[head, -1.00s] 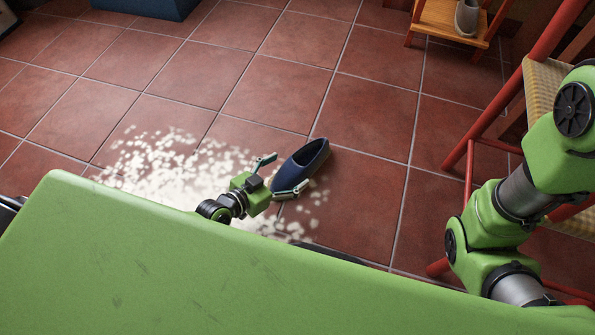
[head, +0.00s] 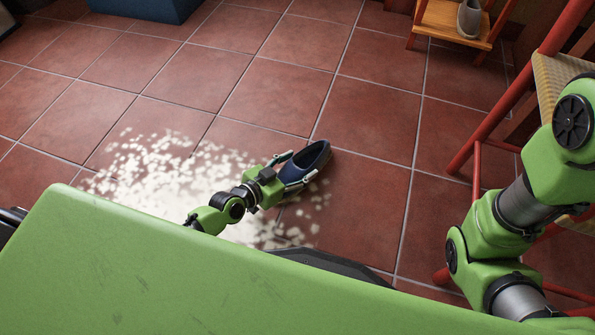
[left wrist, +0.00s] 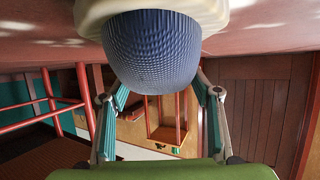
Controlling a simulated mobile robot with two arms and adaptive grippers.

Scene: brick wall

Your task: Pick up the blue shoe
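The blue shoe (head: 307,160) lies on the tiled floor near the middle of the head view, its opening facing up. My left gripper (head: 297,170) is low at the near end of the shoe, with its fingers spread on either side of that end. In the left wrist view the shoe (left wrist: 153,48) shows its rounded dark-blue end and pale sole between the two open fingers of my left gripper (left wrist: 160,95). A gap seems to remain between the fingers and the shoe. My right arm is at the right of the head view; its gripper is out of sight.
A red-framed chair with a woven seat (head: 563,85) stands at the right. A small wooden rack (head: 455,25) at the top right bears a grey shoe (head: 469,18). A blue box-like object (head: 150,8) is at the top left. The floor beyond the shoe is clear.

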